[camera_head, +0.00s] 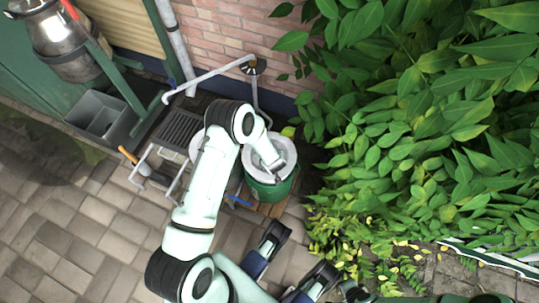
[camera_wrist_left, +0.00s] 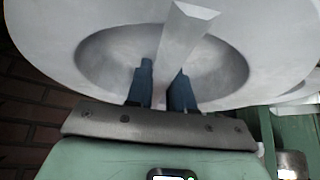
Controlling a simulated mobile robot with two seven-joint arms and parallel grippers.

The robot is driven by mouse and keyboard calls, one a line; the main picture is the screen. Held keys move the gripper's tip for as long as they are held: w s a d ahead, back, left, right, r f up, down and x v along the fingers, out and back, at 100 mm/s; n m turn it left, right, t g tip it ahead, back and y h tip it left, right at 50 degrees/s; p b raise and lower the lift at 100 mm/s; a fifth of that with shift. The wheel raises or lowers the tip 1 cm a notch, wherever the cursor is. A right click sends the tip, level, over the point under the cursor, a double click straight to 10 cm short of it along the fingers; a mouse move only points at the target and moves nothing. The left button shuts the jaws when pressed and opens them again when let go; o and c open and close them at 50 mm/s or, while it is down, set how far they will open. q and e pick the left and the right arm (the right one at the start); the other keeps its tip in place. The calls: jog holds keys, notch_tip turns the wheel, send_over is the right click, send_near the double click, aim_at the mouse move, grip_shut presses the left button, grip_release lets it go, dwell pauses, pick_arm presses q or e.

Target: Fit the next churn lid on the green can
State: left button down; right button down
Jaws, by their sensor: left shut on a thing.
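A pale grey churn lid (camera_head: 288,150) is over the mouth of the green can (camera_head: 270,190) in the head view; I cannot tell whether it is seated or just above. In the left wrist view the lid (camera_wrist_left: 105,50) fills the upper picture, with a dished middle and a bar handle (camera_wrist_left: 185,30). My left gripper (camera_wrist_left: 162,75) has its blue fingers shut on the lid's handle. My arm covers part of the can and lid in the head view. My right gripper (camera_head: 298,252) is at the bottom, fingers apart and empty, clear of the can.
Another pale round top (camera_head: 198,146) shows partly behind my left arm. A grey drain rack (camera_head: 178,132), grey bins (camera_head: 103,115) and a metal churn (camera_head: 62,38) stand to the left. Dense leafy plants (camera_head: 430,130) crowd the right. Paving (camera_head: 100,215) is open at lower left.

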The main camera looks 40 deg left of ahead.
pick_arm(q)
jog(key=shift+f, duration=0.1)
dwell(0.3)
jog(key=shift+f+b, duration=0.35)
jog(key=shift+f+b, duration=0.55)
jog(key=shift+f, duration=0.2)
jog(key=shift+f, duration=0.35)
jog(key=shift+f+b, duration=0.4)
jog(key=shift+b, duration=0.2)
jog(key=shift+f, duration=0.6)
jog(key=c, duration=0.9)
grip_release()
